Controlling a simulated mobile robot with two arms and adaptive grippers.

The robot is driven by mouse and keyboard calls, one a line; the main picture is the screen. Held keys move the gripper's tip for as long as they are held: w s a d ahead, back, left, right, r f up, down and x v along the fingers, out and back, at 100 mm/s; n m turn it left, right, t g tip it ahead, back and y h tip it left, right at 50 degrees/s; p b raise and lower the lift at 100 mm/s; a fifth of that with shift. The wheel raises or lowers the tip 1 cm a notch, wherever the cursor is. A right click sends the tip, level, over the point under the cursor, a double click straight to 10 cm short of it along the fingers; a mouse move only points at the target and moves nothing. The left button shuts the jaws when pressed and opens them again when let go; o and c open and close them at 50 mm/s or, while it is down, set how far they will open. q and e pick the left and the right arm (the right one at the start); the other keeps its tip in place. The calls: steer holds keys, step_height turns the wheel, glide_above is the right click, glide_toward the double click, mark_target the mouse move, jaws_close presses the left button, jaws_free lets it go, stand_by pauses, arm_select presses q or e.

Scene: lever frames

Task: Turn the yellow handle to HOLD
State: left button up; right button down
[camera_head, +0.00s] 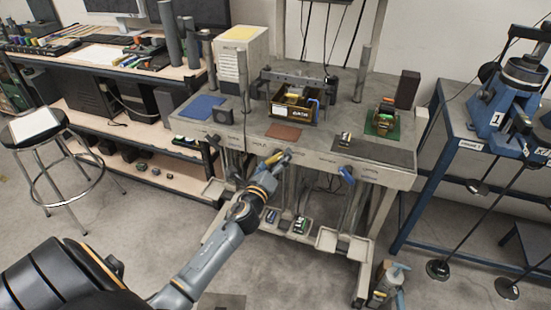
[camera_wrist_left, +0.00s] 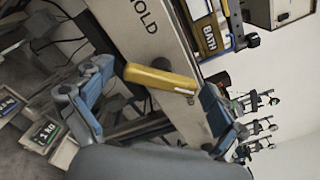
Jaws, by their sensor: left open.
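The yellow handle (camera_wrist_left: 160,79) sticks out in front of the table's front panel, and the wrist view shows it between the two fingers of my left gripper (camera_wrist_left: 156,76). The fingers are apart, one on either side, with visible gaps. In the head view my left gripper (camera_head: 272,164) is at the front edge of the table and partly covers the yellow handle (camera_head: 275,157). The word HOLD (camera_wrist_left: 144,16) is printed on the panel, above the handle in the wrist view. My right gripper is not in view.
A blue handle (camera_head: 346,174) is on the same front edge, to the right. A box marked BATH (camera_head: 295,106) stands on the grey table (camera_head: 240,130). A stool (camera_head: 50,150) stands at the left and a blue bench (camera_head: 440,150) at the right.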

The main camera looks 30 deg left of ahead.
arm_select(q)
steer(key=shift+w, duration=0.2)
steer(key=c, duration=1.1)
steer(key=shift+c, duration=0.4)
